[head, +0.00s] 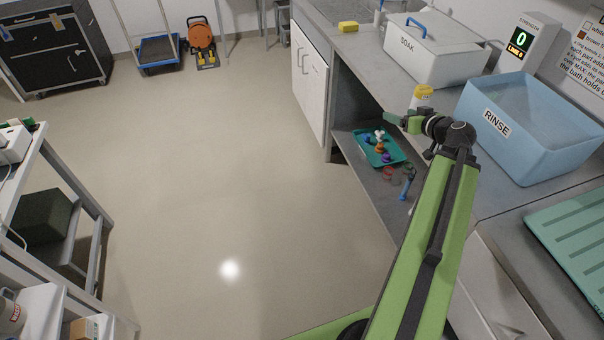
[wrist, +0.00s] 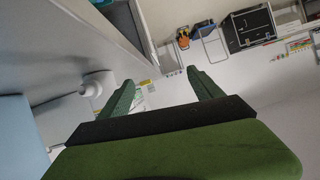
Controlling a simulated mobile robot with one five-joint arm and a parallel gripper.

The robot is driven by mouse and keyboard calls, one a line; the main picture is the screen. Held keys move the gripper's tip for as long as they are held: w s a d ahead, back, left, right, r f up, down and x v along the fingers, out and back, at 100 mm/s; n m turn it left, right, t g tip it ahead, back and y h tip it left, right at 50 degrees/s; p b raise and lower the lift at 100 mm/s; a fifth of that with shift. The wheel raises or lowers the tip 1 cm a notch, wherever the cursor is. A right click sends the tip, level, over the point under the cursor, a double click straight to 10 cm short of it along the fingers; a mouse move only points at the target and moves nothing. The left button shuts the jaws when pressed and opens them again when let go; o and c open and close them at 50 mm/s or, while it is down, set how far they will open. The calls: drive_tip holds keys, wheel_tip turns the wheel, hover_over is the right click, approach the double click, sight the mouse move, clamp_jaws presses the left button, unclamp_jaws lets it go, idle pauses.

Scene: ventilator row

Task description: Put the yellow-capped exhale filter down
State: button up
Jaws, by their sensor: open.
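A white piece with a yellow cap (head: 422,96), which looks like the exhale filter, stands upright at the edge of the grey counter (head: 385,68) in the head view. Its lower part is hidden behind my gripper (head: 398,118), which is at the counter's front edge. In the wrist view my gripper (wrist: 162,88) has its two green fingers wide apart, with nothing between them. A pale rounded shape (wrist: 93,87) shows beside the left finger there; I cannot tell whether it is the filter.
The blue RINSE tub (head: 530,125) stands right of my gripper, and the white SOAK box (head: 435,50) behind it. A teal tray (head: 365,146) with small coloured parts lies on the shelf below. A green ridged mat (head: 575,245) lies at right.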

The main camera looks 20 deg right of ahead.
drive_tip(key=w+a+f+n+g+y, duration=0.1)
drive_tip(key=w+a+f+g+y, duration=0.2)
drive_tip(key=a, duration=0.7)
drive_tip(key=w+a+f+n+g, duration=0.15)
drive_tip(key=a+f, duration=0.25)
drive_tip(key=a, duration=0.6)
drive_tip(key=s+a+f+g+h, duration=0.1)
drive_tip(key=s+a+f+g, duration=0.1)
drive_tip(key=a, duration=0.4)
drive_tip(key=s+a+f+m+g+h, duration=0.1)
drive_tip(key=s+a+f+g, duration=0.1)
drive_tip(key=a, duration=0.5)
drive_tip(key=s+a+f+g+h, duration=0.1)
drive_tip(key=s+a+f+g, duration=0.2)
drive_tip(key=a, duration=0.3)
drive_tip(key=shift+s+a+g, duration=0.2)
drive_tip(key=shift+s+g, duration=0.5)
drive_tip(key=shift+g, duration=0.05)
drive_tip(key=shift+o, duration=0.5)
drive_tip(key=shift+s+a+m, duration=0.1)
drive_tip(key=shift+s+m, duration=0.05)
drive_tip(key=shift+m, duration=0.1)
drive_tip(key=shift+c, duration=0.3)
